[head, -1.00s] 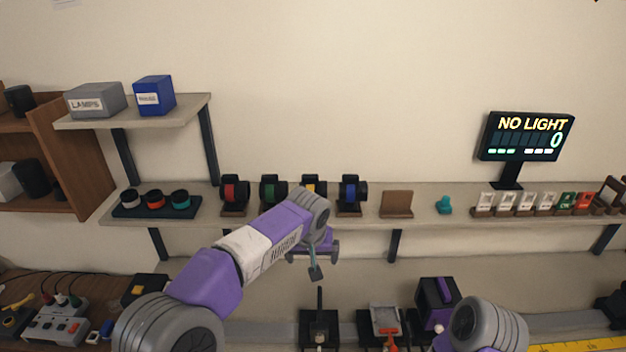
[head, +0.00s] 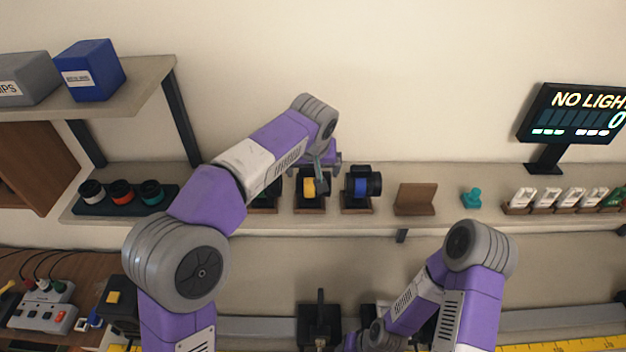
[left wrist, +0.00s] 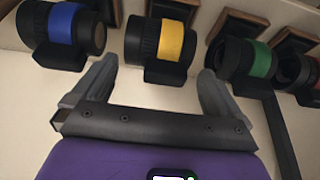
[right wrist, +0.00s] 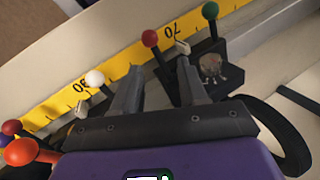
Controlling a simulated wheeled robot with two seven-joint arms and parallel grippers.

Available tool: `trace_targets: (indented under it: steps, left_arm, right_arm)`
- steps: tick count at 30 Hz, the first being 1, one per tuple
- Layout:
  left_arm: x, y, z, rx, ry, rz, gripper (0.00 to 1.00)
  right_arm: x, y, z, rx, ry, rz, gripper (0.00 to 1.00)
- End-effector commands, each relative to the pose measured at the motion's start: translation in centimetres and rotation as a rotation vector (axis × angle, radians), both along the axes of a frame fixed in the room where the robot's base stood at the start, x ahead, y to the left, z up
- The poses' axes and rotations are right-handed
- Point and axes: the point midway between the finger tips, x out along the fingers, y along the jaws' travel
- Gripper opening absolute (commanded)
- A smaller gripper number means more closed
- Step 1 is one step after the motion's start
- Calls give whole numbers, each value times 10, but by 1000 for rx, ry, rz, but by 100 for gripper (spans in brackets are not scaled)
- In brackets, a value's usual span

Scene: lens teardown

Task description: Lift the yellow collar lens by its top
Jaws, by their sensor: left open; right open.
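The yellow collar lens (head: 309,187) rests on its dark holder on the shelf, black with a yellow band, partly hidden by my left gripper in the head view. My left gripper (head: 319,178) is at the lens there. In the left wrist view the yellow collar lens (left wrist: 168,40) lies between and beyond the two spread fingers of my left gripper (left wrist: 158,78). The fingers are open and empty, apart from the lens. My right gripper (right wrist: 158,80) is open and empty over the lower bench in the right wrist view; the head view hides its fingers.
The blue collar lens (head: 361,186) and green collar lens (left wrist: 250,60) stand close on either side. A wooden stand (head: 415,199) and teal piece (head: 471,197) are further right. A yellow ruler (right wrist: 110,65) and several ball-topped levers (right wrist: 150,40) lie around my right gripper.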

Motion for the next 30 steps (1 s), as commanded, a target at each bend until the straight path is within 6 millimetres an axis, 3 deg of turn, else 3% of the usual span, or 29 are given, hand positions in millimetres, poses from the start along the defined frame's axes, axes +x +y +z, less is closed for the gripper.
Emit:
trace_targets:
  steps: [10,20,30]
  left_arm:
    - [11,-2,-47,2,3,1,100]
    - [13,-2,-54,0,1,0,98]
    - [13,-2,-53,-1,1,1,48]
  right_arm:
    - [1,0,6,0,-2,-1,43]
    - [1,0,6,0,-2,-1,43]
    - [1,0,6,0,-2,-1,43]
